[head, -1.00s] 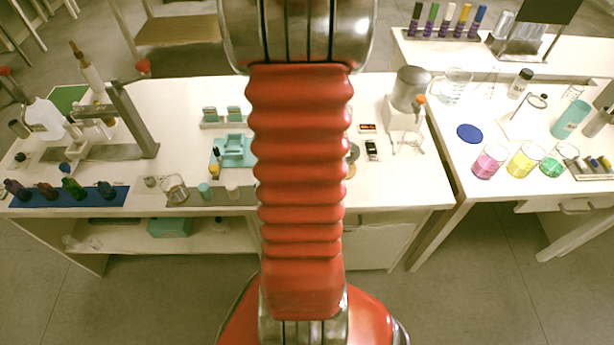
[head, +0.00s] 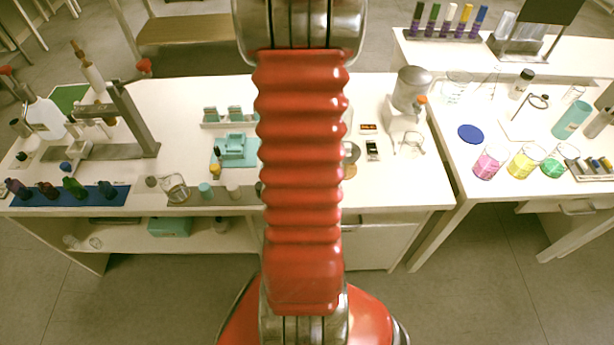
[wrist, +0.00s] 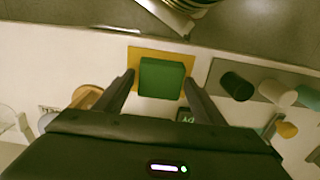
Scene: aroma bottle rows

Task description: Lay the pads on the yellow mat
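A green block-like pad (wrist: 162,78) is between the two fingers of my gripper (wrist: 160,77) in the wrist view. The yellow mat (wrist: 147,53) shows behind and around the pad's far edge. I cannot tell whether the pad rests on the mat or is just above it. The fingers stand apart, one on each side of the pad. The left fingertip seems to have a thin gap to it, the right one is very close. Whether they grip it is unclear. In the head view my arm hides the gripper, pad and mat.
A grey strip (wrist: 222,68) with a black cap (wrist: 237,86) and pale caps is right of the gripper in the wrist view. A round tan object (wrist: 85,97) is left. In the head view a teal holder (head: 235,150) and a glass beaker (head: 174,187) stand left of my arm.

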